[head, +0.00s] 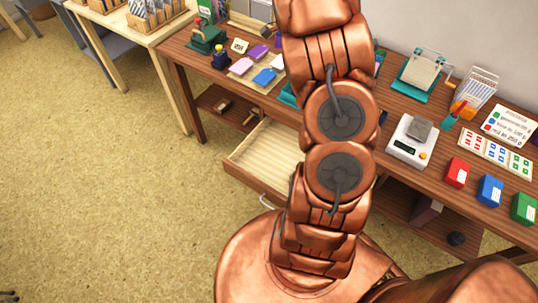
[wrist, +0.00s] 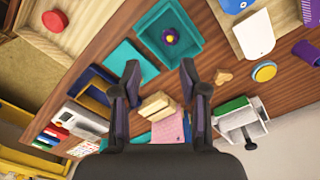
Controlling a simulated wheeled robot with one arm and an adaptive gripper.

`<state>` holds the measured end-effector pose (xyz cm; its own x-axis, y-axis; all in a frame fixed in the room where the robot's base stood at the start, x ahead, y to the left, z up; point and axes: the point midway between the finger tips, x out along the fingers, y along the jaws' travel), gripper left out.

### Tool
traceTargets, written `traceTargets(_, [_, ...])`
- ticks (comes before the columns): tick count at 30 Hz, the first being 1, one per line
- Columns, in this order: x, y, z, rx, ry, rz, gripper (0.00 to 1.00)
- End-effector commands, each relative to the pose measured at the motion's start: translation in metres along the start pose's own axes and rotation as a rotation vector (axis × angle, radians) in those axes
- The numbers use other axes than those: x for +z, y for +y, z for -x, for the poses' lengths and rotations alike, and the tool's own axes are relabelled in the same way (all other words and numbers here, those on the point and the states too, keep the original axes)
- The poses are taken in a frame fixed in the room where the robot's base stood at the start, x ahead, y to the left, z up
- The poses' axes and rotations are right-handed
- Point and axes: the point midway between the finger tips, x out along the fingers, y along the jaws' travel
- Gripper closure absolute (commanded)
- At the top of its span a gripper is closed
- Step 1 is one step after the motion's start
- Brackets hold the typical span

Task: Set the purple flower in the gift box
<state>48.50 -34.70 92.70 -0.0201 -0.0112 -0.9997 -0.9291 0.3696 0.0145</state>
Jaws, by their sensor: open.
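The purple flower (wrist: 169,36), with a yellow centre, lies inside an open teal box (wrist: 195,57) in the wrist view. This box looks like the gift box. A flat teal piece (wrist: 118,58), perhaps its lid, lies beside it. My gripper (wrist: 160,68) is open with nothing between its fingertips, which point toward the box's near side. The flower is apart from both fingers. In the head view my arm hides the flower, the gripper and most of the box area; only a teal edge (head: 288,96) shows left of the arm.
Around the box are a wooden heart (wrist: 223,77), a yellow disc (wrist: 264,72), a dark blue box (wrist: 94,84) and wooden blocks (wrist: 157,105) below the fingers. A drawer (head: 268,158) stands open under the bench. A scale (head: 410,141) stands right of my arm.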

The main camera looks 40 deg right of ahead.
Motion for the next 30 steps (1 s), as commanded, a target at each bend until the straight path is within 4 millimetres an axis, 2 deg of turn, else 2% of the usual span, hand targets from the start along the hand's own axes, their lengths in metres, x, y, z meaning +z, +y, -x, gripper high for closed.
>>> traceTargets(1, [0.013, 0.008, 0.011, 0.000, 0.007, 0.050, 0.57])
traceTargets(6, [0.052, 0.045, 0.041, 0.019, 0.023, 0.248, 0.57])
traceTargets(14, [0.110, 0.111, 0.075, 0.041, 0.020, 0.570, 0.57])
traceTargets(21, [0.157, 0.183, 0.092, 0.059, -0.003, 0.896, 0.57])
traceTargets(30, [0.198, 0.282, 0.096, 0.085, -0.046, 1.342, 0.57])
